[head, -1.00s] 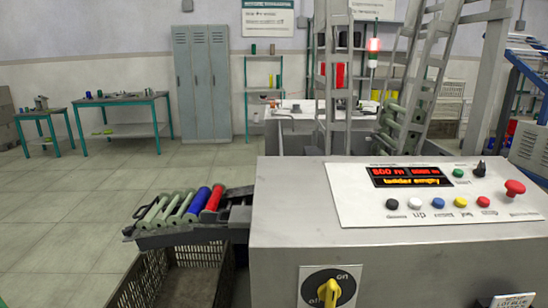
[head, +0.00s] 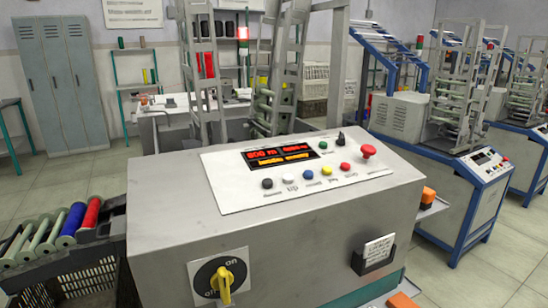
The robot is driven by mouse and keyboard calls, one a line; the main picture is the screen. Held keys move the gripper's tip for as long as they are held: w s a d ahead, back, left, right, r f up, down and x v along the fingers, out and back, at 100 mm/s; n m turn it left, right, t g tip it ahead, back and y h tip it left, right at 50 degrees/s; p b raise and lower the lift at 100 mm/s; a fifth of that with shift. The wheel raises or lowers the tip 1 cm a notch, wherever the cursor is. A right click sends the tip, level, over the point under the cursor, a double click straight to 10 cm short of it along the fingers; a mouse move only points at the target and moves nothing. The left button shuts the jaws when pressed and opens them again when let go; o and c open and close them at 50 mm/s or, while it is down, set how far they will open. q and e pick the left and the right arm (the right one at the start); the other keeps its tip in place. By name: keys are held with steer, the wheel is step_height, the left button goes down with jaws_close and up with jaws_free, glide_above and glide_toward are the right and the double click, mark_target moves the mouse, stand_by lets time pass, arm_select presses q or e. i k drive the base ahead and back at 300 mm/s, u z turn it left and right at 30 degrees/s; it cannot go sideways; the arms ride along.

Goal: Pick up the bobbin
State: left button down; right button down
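Several bobbins lie side by side in a tray at the left edge in the head view. A red bobbin (head: 90,212) is at the right end of the row, a blue bobbin (head: 72,220) is beside it, and pale green bobbins (head: 45,232) lie further left. I cannot tell which bobbin is meant. Neither of my grippers is in view.
A grey machine cabinet (head: 160,190) with a button panel (head: 232,196), lit display (head: 281,157) and yellow rotary switch (head: 222,280) fills the middle. A dark crate (head: 85,280) stands below the tray. Blue-framed machines (head: 480,200) stand at the right. Open floor (head: 490,270) shows at lower right.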

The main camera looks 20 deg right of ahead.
mark_target(95, 202)
steer(key=z, duration=0.85)
steer(key=i, duration=0.35)
steer(key=u, duration=1.25)
steer(key=k, duration=0.5)
steer(key=u, duration=1.2)
steer(key=i, duration=1.1)
steer(key=u, duration=0.5)
